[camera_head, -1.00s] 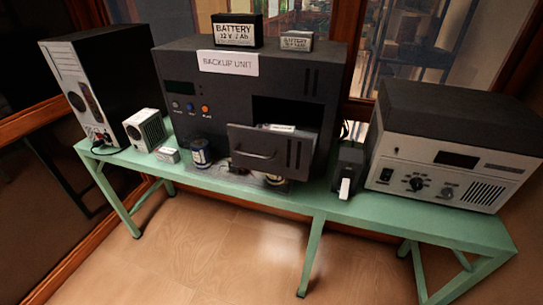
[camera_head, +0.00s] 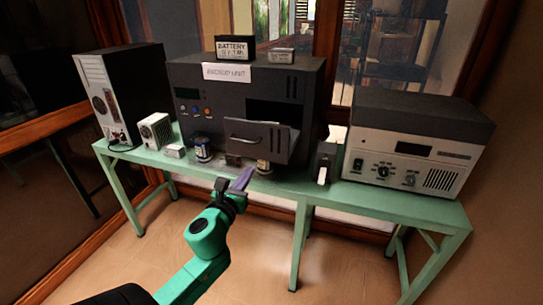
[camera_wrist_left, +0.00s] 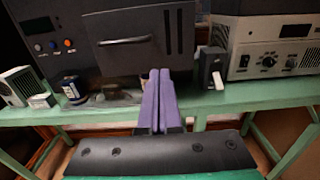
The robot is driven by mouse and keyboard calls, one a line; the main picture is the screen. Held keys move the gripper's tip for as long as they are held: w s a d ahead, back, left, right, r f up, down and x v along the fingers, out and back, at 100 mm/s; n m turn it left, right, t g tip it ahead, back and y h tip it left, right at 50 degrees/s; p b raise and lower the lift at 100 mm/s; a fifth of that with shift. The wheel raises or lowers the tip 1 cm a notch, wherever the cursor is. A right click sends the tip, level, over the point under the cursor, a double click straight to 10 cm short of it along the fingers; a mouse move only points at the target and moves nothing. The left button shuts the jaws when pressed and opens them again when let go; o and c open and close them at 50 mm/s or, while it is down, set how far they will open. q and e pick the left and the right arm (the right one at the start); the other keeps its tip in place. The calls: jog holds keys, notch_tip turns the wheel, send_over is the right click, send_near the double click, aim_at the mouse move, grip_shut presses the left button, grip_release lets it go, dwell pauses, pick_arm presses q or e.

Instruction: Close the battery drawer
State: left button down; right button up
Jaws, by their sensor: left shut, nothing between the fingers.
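The battery drawer (camera_head: 262,138) sticks out of the front of the black backup unit (camera_head: 186,77), with a dark opening above and behind its front. Its front with a curved handle also shows in the left wrist view (camera_wrist_left: 133,37). My left gripper (camera_head: 247,172) is in front of the green bench, below and a little left of the drawer front, apart from it. Its purple fingers (camera_wrist_left: 157,95) are together and empty, pointing toward the unit below the drawer in the left wrist view. My right gripper is not in view.
A green bench (camera_head: 375,202) carries everything. Cans (camera_head: 202,149) and a small white box (camera_head: 175,151) stand at its front edge. A black block (camera_head: 325,160) stands right of the drawer, beside a grey-fronted device (camera_head: 400,168). Batteries (camera_head: 235,48) sit on the unit.

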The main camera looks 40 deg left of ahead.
aim_at(266, 147)
pick_arm(q)
jog(key=p+x, duration=0.1)
jog(key=x, duration=1.1)
jog(key=shift+w+a+p, duration=0.15)
jog(key=shift+w+p, duration=0.1)
jog(key=shift+p, duration=0.1)
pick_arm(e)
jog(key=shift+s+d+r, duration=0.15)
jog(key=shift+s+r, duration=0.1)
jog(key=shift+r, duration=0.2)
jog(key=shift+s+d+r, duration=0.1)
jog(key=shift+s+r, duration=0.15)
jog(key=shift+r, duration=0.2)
